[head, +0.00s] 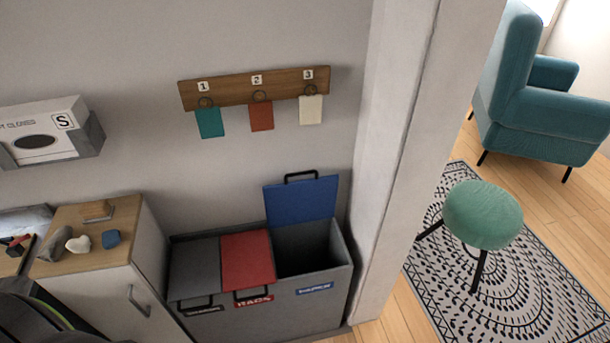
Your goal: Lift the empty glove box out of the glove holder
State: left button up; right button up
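The white glove box (42,119) sits in the grey glove holder (93,136) on the wall at the left of the head view. It has a black "S" label and a dark oval opening on its front, with no glove sticking out. The left part of the box and holder is cut off by the picture edge. Neither of my grippers can be made out in this view.
A hook rail (235,90) with three cloths hangs above. A wall edge (393,160) juts out right.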

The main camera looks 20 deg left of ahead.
aim_at(32, 132)
jog(key=u, duration=2.1)
